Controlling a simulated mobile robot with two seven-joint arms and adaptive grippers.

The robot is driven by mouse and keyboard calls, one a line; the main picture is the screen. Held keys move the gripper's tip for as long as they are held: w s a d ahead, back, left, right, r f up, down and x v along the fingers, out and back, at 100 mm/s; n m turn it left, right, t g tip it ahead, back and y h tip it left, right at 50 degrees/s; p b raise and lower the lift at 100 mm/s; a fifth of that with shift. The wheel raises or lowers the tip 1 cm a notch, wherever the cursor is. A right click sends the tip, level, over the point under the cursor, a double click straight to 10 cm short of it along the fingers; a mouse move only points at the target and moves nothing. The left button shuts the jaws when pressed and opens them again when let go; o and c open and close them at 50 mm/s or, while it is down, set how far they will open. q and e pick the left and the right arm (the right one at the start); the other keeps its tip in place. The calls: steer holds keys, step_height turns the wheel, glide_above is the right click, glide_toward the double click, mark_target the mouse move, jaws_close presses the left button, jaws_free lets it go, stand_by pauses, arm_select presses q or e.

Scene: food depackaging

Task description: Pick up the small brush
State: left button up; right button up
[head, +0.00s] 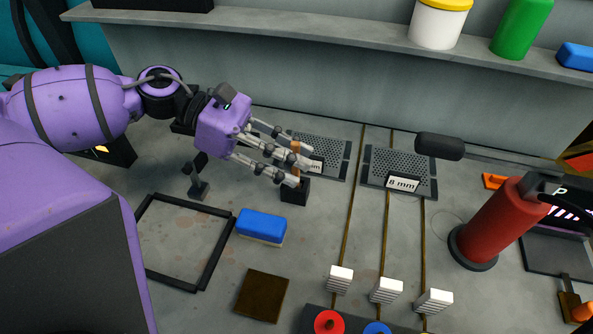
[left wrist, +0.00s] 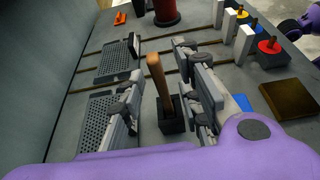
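The small brush shows as an upright brown wooden handle (left wrist: 161,82) in the left wrist view, its lower end in a black block-shaped holder (left wrist: 172,122). Its bristles are hidden or cannot be made out. In the head view, a bit of the handle (head: 295,147) shows between the fingers above the black holder (head: 296,193). My left gripper (head: 300,168) is open, with its fingers on both sides of the handle. In the left wrist view, gaps show between the handle and the fingers. My right gripper is not seen.
Perforated plates (head: 400,165) lie behind and right of the holder. A blue sponge (head: 262,225), a black frame (head: 208,262) and a brown square (head: 262,296) lie in front. A red cylinder (head: 497,222) stands at right. A back wall and shelf (head: 330,37) bound the table.

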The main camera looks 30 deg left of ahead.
arm_select(q)
steer(key=shift+d+f, duration=0.2)
steer(key=shift+d, duration=0.15)
jaws_close()
steer(key=shift+r, duration=0.15)
step_height(320, 180, up, 9)
steer(key=shift+f+p, duration=0.2)
steer(key=shift+p, duration=0.45)
steer(key=shift+r, duration=0.6)
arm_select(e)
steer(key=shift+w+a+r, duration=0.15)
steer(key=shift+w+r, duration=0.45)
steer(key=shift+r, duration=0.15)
